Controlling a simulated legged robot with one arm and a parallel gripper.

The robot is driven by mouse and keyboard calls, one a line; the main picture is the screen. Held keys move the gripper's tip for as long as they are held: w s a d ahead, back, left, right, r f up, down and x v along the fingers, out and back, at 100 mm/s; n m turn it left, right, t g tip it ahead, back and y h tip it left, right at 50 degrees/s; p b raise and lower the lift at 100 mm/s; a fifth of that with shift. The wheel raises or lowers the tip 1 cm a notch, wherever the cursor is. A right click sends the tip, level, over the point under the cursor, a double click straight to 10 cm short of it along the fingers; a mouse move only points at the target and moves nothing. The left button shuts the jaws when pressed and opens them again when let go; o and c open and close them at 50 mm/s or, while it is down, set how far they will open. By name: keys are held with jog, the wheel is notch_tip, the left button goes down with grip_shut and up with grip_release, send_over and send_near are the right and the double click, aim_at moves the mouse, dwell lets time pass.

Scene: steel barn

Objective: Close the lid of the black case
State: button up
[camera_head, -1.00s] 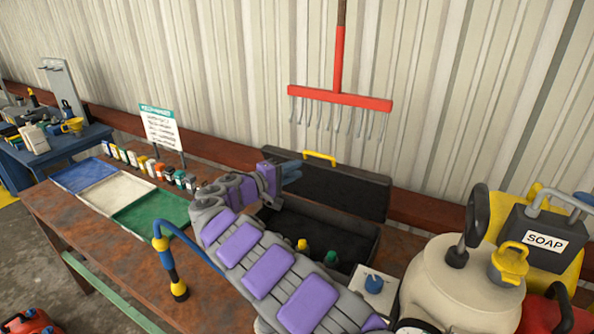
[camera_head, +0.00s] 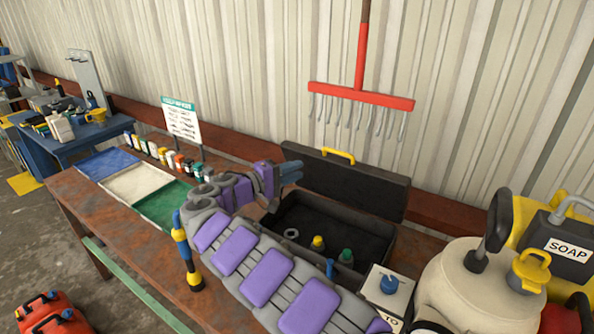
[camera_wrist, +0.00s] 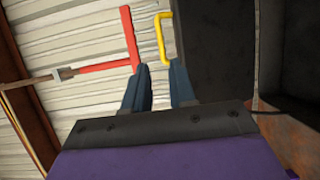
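The black case (camera_head: 378,262) stands on the rusty table with its lid (camera_head: 368,187) raised at the back, leaning near the wall. A yellow handle (camera_head: 339,156) is on the lid's top edge. My gripper (camera_head: 291,172) is at the lid's left end, above the case's left side. In the wrist view my gripper (camera_wrist: 160,82) has two blue fingers with a gap between them and nothing held. The yellow handle (camera_wrist: 161,38) and the dark lid (camera_wrist: 210,50) lie beyond the fingertips. Inside the case are a yellow-capped bottle, a green-capped bottle and a grey ring.
Blue, white and green trays (camera_head: 128,183) and a row of small bottles (camera_head: 168,158) are left on the table. A white box (camera_head: 388,292) and cream tank (camera_head: 470,285) stand at the right. A red rake (camera_head: 362,96) hangs behind the lid.

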jog(key=v, duration=0.4)
jog(key=shift+s+a+r+p, duration=0.15)
jog(key=shift+a+r+p, duration=0.1)
jog(key=shift+a+p, duration=0.05)
jog(key=shift+s, duration=0.1)
dwell(0.6)
